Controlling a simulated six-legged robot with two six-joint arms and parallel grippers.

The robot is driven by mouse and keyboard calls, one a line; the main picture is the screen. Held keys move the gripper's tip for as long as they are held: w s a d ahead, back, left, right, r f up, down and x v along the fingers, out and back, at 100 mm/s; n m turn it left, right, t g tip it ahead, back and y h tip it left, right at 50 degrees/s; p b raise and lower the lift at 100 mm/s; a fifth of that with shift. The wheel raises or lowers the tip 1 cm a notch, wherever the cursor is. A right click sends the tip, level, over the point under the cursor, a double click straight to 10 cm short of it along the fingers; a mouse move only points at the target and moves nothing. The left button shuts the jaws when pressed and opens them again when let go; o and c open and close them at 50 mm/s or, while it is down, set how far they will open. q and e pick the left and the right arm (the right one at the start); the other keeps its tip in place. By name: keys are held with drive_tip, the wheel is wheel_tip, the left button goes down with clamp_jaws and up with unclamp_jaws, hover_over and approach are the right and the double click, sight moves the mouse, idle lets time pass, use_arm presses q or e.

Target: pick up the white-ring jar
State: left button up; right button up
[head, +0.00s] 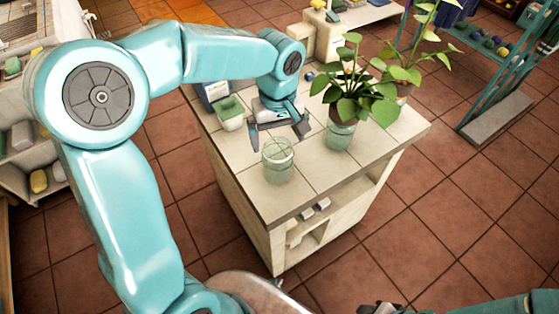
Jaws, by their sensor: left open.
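A clear greenish glass jar (278,163) with pale rings around its upper part stands upright on the tiled counter top (335,178), near its front left side. It appears to be the white-ring jar. My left gripper (278,133) is open and empty, pointing down, with its fingers spread just behind and above the jar's rim. I cannot tell whether a finger touches the glass. A dark part at the bottom edge looks like my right gripper (380,308). It is mostly cut off, so its jaws cannot be read.
A leafy plant stands in a glass vessel (339,136) right of the jar, its leaves close to my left gripper. A green-topped container (230,114) stands to the left. The counter's front right is clear. A teal shelf rack (488,85) stands farther right.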

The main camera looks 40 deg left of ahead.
sight(277, 149)
use_arm(q)
wheel_tip(277, 149, down, 3)
drive_tip(key=shift+a+f, duration=0.15)
wheel_tip(277, 149, down, 6)
drive_tip(key=shift+s+r, duration=0.1)
drive_tip(key=c, duration=0.8)
